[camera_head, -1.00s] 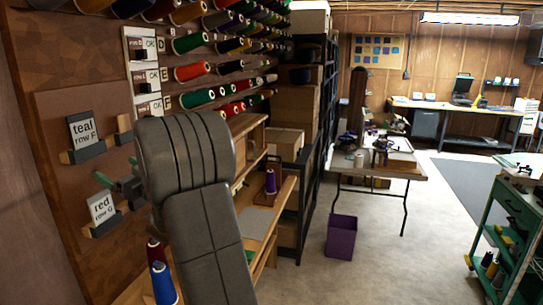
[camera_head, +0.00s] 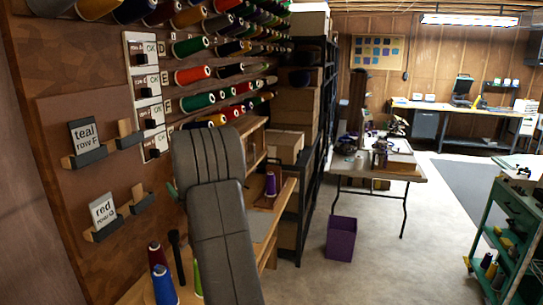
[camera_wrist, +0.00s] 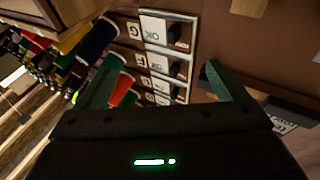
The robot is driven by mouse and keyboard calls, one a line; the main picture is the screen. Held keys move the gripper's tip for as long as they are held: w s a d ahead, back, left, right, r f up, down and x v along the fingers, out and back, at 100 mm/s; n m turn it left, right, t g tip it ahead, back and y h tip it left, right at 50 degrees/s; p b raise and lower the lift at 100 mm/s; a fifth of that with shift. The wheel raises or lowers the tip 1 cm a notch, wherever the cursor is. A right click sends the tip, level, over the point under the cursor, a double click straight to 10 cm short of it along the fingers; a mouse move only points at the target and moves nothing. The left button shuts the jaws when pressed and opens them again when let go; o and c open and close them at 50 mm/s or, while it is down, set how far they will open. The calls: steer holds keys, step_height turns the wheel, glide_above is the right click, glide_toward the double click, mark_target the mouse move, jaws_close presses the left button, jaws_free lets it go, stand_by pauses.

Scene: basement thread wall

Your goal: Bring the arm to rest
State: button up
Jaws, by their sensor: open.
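My arm is raised in the camera_head view, its grey padded links standing in front of the bench and thread wall. My gripper is mostly hidden behind the arm there; only a sliver of green shows at the arm's left edge. In the wrist view my gripper (camera_wrist: 162,76) has its two green fingers spread wide apart, with nothing held between them. Beyond the fingers are the white OK panels and the spools, with no visible contact.
Spools (camera_head: 163,287) stand on the bench below. Thread racks (camera_head: 192,75) line the wall. A purple bin (camera_head: 341,238) and green cart (camera_head: 508,225) stand right; floor between is clear.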

steer(key=w+d+f+m+t+h, duration=0.1)
steer(key=w+d+f+t+h, duration=0.1)
steer(key=d, duration=0.3)
steer(key=shift+w+d+f+m+h, duration=0.2)
steer(key=shift+f+m+h, duration=0.1)
steer(key=shift+f+m, duration=0.15)
